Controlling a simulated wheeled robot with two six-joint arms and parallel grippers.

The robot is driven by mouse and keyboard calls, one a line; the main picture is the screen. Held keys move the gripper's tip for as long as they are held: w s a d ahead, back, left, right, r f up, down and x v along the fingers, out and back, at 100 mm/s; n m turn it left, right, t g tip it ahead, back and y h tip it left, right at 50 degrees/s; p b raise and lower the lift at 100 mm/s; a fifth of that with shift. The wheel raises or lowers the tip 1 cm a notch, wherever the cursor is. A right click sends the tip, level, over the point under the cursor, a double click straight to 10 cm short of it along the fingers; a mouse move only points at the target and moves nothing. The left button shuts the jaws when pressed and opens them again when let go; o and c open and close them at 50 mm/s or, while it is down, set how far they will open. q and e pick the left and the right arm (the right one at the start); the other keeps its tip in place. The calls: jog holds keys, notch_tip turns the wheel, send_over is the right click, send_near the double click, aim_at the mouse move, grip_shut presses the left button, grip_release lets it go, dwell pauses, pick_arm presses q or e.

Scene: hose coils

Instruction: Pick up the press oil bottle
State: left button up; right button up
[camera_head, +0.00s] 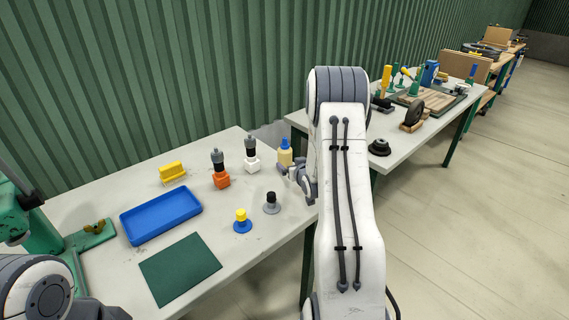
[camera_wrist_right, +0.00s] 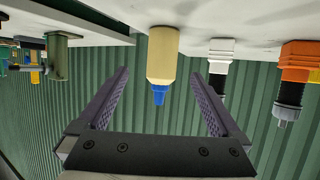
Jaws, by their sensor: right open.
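The press oil bottle appears to be the cream bottle with a blue cap (camera_head: 285,156), upright near the far right corner of the near table. It also shows in the right wrist view (camera_wrist_right: 163,55), where the picture is upside down. My right gripper (camera_head: 291,174) is open beside the bottle in the head view, partly hidden by its own arm. In the right wrist view the open jaws (camera_wrist_right: 160,76) face the bottle, which appears between the two fingers. I see no contact with it. My left gripper is not in view; only a left arm link shows at the lower left.
Near the bottle stand a white-based piece (camera_head: 251,157), an orange-based piece (camera_head: 219,170) and a grey-based one with a black top (camera_head: 271,203). A blue tray (camera_head: 163,216), yellow block (camera_head: 172,171) and green mat (camera_head: 180,270) lie left. Another table (camera_head: 408,142) stands right.

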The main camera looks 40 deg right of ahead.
aim_at(287, 162)
jog(key=p+x, duration=0.1)
jog(key=x, duration=0.3)
jog(key=shift+w+d, duration=0.2)
jog(key=shift+d, duration=0.05)
jog(key=w, duration=0.1)
jog(key=w+f+p, duration=0.1)
jog(key=w+f, duration=0.1)
jog(key=shift+w+d+f, duration=0.25)
jog(key=shift+w+d, duration=0.1)
jog(key=shift+w, duration=0.05)
jog(key=shift+w+d+f, duration=0.2)
jog(key=shift+w+f, duration=0.1)
jog(key=shift+w, duration=0.2)
jog(key=shift+c, duration=0.3)
jog(key=shift+r, duration=0.1)
jog(key=c, duration=1)
